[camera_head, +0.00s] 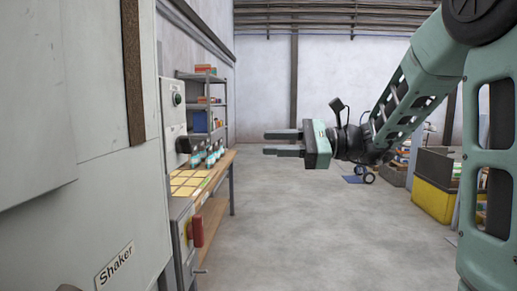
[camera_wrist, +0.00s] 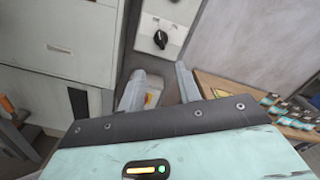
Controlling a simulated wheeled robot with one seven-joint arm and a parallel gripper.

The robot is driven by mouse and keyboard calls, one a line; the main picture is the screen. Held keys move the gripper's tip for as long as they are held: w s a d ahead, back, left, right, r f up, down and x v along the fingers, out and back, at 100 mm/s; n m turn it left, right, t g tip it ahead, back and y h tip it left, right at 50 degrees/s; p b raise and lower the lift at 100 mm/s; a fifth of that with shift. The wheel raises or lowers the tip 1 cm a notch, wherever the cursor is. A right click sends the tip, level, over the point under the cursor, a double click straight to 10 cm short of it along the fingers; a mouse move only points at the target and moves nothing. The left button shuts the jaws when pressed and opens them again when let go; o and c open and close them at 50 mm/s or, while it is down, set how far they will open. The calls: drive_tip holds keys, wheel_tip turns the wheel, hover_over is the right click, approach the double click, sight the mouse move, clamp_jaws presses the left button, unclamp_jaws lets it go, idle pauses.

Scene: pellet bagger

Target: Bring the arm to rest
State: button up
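My gripper (camera_head: 284,142) is held out in mid-air in the head view, pointing left toward the machine side. Its two fingers are apart with a gap between them, and nothing is held. In the wrist view the two grey fingers (camera_wrist: 160,92) also stand apart, with the floor and a small yellowish item showing between and beyond them. My arm reaches in from the right, bent at the elbow. The gripper touches nothing that I can see.
A large grey cabinet labelled Shaker (camera_head: 115,264) fills the left. A shelf (camera_head: 217,105) stands behind. A yellow bin (camera_head: 432,199) is at right. The middle floor is clear.

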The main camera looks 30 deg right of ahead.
drive_tip(key=s+a+f+n+g+h+p, duration=0.1)
drive_tip(key=s+a+f+n+g, duration=0.25)
drive_tip(key=a, duration=0.35)
drive_tip(key=s+a+f+n+g+h+p, duration=0.1)
drive_tip(key=s+a+f+n+g, duration=0.3)
drive_tip(key=a, duration=0.3)
drive_tip(key=s+a+f+n+g+h+p, duration=0.1)
drive_tip(key=s+a+f+n+h+p, duration=0.1)
drive_tip(key=s+f+n+h, duration=0.4)
drive_tip(key=s+a+f+n+g+h+p, duration=0.1)
drive_tip(key=s+a+f+n+h, duration=0.3)
drive_tip(key=s+n, duration=0.5)
drive_tip(key=f+n+g+h, duration=0.1)
drive_tip(key=n+h, duration=0.1)
drive_tip(key=n, duration=0.2)
drive_tip(key=shift+a+f+p, duration=0.25)
drive_tip(key=shift+f+p, duration=0.1)
drive_tip(key=shift+f, duration=0.05)
